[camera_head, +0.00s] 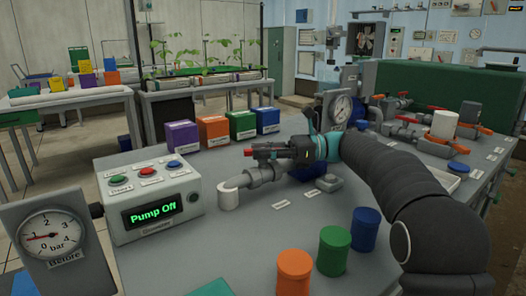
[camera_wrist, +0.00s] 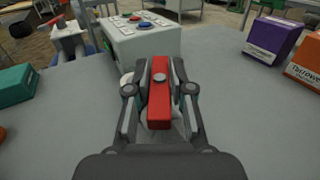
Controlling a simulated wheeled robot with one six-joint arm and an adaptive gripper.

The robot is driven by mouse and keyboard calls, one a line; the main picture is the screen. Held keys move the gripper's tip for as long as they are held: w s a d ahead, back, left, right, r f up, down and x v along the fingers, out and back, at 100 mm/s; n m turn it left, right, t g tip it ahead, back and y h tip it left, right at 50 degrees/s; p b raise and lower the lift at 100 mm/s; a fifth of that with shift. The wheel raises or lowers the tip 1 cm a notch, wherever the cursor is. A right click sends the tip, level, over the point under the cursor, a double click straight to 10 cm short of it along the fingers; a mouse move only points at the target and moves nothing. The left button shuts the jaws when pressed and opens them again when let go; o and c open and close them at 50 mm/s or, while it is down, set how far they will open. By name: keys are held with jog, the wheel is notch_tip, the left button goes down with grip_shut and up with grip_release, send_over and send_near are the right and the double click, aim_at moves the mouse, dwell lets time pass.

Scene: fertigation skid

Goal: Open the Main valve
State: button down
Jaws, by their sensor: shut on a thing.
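A red valve lever (camera_wrist: 159,105) sits between the two fingers of my gripper (camera_wrist: 159,80), which is shut on it. In the head view my gripper (camera_head: 272,151) is above a grey pipe (camera_head: 265,177) with a white end, and a red end of the lever (camera_head: 248,152) shows at the fingertips. The valve body under the lever is mostly hidden by my gripper and arm. The labels on the table near the pipe are too small to read.
A control box (camera_head: 155,198) with buttons shows "Pump Off". A gauge marked "Before" (camera_head: 50,238) stands at the left, with its needle near 1. Coloured boxes (camera_head: 213,131) stand behind the pipe. Orange, green and blue containers (camera_head: 334,250) stand in front. More red-handled valves (camera_head: 458,145) are at the right.

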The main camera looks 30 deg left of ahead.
jog(key=c, duration=1.1)
grip_release()
jog(key=v, duration=1.2)
